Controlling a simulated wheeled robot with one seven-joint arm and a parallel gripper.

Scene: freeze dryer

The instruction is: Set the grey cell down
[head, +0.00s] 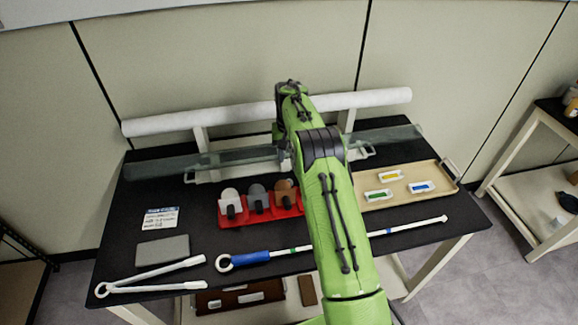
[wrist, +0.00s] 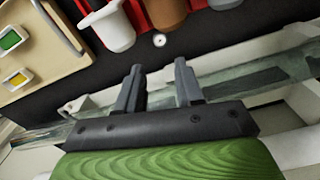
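The grey cell (head: 258,197) sits in a red rack (head: 290,213), between a white cell (head: 230,201) and a brown cell (head: 285,195). My gripper (wrist: 158,68) shows in the wrist view with its two fingers apart and nothing between them. The rack is beyond the fingertips in that view, with a brown cell (wrist: 166,13) and a pale cell (wrist: 110,28) at the top. The fingers are apart from the cells. In the head view my arm hides the gripper and the rack's right end.
A wooden tray (head: 437,180) with coloured pieces is on the right. Tongs (head: 150,285), a grey block (head: 162,249) and a card (head: 160,218) lie on the left. A rod with a blue grip (head: 250,259) lies in front. A white roll (head: 200,118) runs along the back.

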